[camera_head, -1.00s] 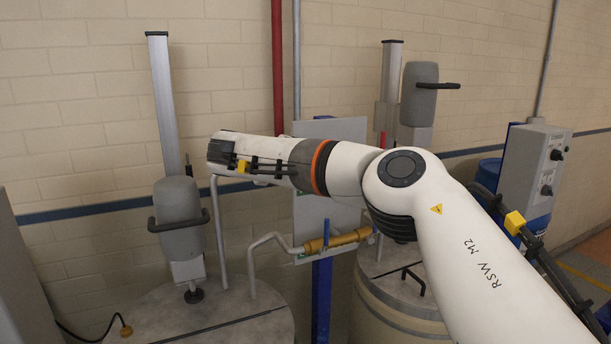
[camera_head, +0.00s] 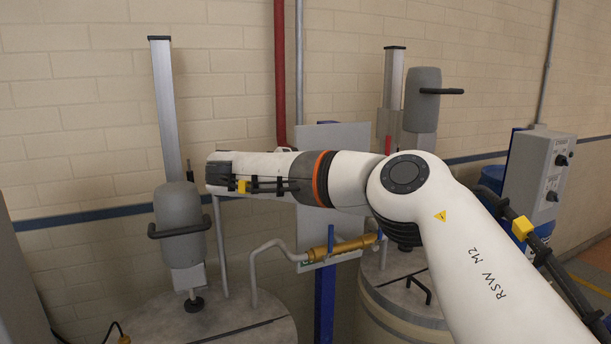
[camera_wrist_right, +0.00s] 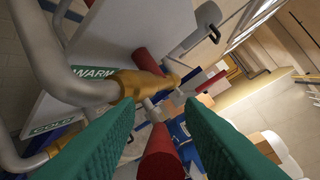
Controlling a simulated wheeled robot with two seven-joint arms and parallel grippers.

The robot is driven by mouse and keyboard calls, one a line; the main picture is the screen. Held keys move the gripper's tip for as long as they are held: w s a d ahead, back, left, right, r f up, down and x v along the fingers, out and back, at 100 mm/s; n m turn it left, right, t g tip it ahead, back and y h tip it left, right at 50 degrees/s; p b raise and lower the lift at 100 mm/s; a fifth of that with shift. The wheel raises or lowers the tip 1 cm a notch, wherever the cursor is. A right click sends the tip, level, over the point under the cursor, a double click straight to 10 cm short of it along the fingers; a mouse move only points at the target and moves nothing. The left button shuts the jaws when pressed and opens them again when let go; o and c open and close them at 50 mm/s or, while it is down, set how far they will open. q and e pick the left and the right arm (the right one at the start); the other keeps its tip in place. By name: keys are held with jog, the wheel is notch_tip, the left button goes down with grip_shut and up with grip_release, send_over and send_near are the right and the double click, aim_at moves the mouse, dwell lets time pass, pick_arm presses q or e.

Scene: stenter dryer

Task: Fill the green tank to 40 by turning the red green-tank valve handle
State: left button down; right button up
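In the right wrist view a red cylindrical handle (camera_wrist_right: 160,155) lies between the two green fingers of my right gripper (camera_wrist_right: 160,105), with gaps on both sides. The fingers are apart. A second red cylinder (camera_wrist_right: 147,61) sits beyond, near a brass fitting (camera_wrist_right: 135,85) on a grey pipe. I cannot tell which handle belongs to the green tank. In the head view my right arm reaches across to the left, hiding its gripper and the red handles. The brass pipe piece (camera_head: 345,247) shows below the arm. No level reading is visible. My left gripper is not in view.
Two tank lids, left (camera_head: 170,322) and right (camera_head: 395,291), stand under the grey mixers, left (camera_head: 180,215) and right (camera_head: 422,105). A white panel behind the pipes carries a green label (camera_wrist_right: 93,72). A grey control box (camera_head: 535,175) stands at right.

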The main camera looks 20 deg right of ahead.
jog(key=shift+s+a, duration=0.1)
jog(key=shift+a, duration=0.2)
jog(key=b+v, duration=0.3)
jog(key=v, duration=0.8)
jog(key=shift+a, duration=0.15)
jog(key=shift+r, duration=0.15)
dwell(6.3)
